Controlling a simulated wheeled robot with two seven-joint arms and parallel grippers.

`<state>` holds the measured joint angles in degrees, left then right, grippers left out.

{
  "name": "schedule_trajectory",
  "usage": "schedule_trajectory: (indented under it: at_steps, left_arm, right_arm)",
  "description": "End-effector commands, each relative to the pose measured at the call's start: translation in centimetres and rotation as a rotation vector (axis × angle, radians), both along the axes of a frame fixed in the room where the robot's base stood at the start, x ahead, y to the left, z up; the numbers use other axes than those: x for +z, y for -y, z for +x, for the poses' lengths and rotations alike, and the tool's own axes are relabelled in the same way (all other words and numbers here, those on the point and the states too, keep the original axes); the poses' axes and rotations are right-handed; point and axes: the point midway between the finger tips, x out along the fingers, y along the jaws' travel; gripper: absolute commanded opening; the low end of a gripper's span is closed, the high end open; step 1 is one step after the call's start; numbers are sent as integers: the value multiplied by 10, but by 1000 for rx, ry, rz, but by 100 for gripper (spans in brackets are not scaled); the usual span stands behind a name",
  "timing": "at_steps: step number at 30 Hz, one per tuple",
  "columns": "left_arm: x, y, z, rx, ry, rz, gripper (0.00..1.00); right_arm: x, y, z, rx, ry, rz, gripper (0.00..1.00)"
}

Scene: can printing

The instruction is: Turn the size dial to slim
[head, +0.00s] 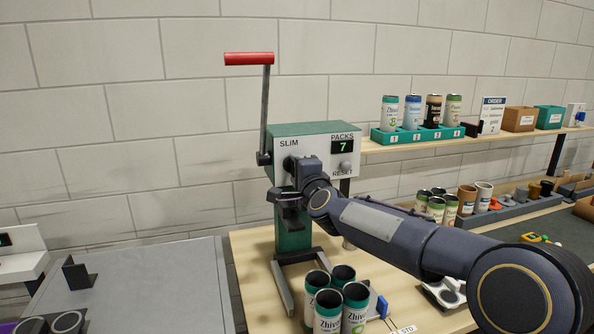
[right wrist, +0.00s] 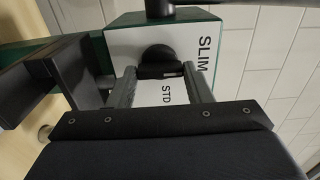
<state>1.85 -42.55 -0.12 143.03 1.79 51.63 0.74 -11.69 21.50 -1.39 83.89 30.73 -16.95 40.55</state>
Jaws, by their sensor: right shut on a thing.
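The press (head: 312,131) has a green body and a white front panel with the word SLIM at upper left. The black size dial (right wrist: 158,56) is on this panel, with SLIM (right wrist: 203,53) to its right and STD (right wrist: 166,90) below it in the right wrist view. My right gripper (right wrist: 161,74) is shut on the dial, one finger on each side of its bar. In the head view my right gripper (head: 292,168) and wrist cover most of the dial and STD. I cannot tell clearly which label the dial points to. My left gripper is not in view.
A red-handled lever (head: 249,58) rises at the press's left. The panel also has a display reading 7 (head: 343,147) and a reset knob (head: 346,166). Several cans (head: 328,310) stand in front of the press. A teal rack (head: 417,134) with cans is on the shelf at right.

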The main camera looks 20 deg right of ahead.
Motion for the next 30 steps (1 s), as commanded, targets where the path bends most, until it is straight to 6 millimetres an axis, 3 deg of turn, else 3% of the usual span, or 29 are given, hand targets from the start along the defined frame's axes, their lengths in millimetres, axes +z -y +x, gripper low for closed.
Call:
schedule_trajectory:
  at_steps: [13, 14, 18, 26, 30]
  left_arm:
    - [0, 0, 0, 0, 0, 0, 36]
    - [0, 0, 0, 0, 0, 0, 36]
    - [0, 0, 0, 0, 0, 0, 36]
    - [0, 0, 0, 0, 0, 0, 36]
    - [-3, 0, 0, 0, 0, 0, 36]
  right_arm:
    - [-2, -1, 0, 3, -4, -12, 23]
    - [-2, -1, 0, 3, -4, -12, 49]
    - [-2, -1, 0, 2, -3, -10, 67]
    - [-1, 0, 0, 1, -1, -9, 67]
    - [-1, 0, -11, 1, 0, -8, 67]
